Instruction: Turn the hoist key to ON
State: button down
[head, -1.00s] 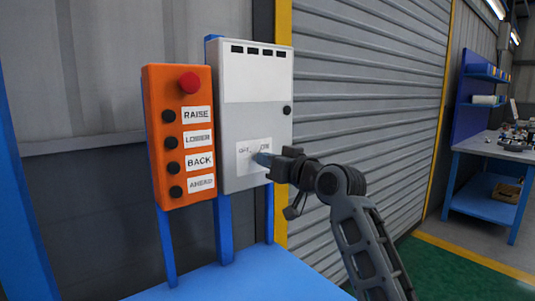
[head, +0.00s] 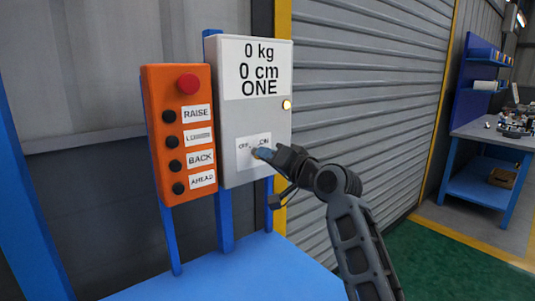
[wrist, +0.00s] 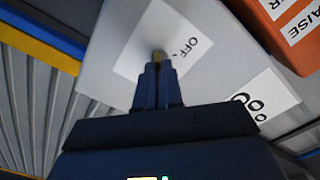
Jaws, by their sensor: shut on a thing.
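The hoist key sits on the white OFF/ON plate (head: 246,153) low on the grey control box (head: 229,133). My gripper (head: 264,153) is at this plate, its fingers shut on the key. In the wrist view a small brass-coloured part of the key (wrist: 159,56) shows between the fingertips (wrist: 158,72). Most of the key is hidden by the fingers. The box's display (head: 258,68) reads 0 kg, 0 cm, ONE. A round lamp (head: 287,104) on the box's right side glows yellowish.
An orange button panel (head: 180,135) with a red button (head: 188,83) and RAISE, LOWER, BACK and AHEAD labels stands close at the left. A blue table surface (head: 225,272) lies below. A grey shutter (head: 360,90) is behind.

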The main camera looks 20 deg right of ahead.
dwell(0.4)
jog(key=c, duration=1.3)
grip_release()
jog(key=shift+s, duration=0.15)
jog(key=b+v, duration=0.1)
jog(key=v, duration=0.6)
jog(key=shift+s+d, duration=0.1)
jog(key=shift+s, duration=0.15)
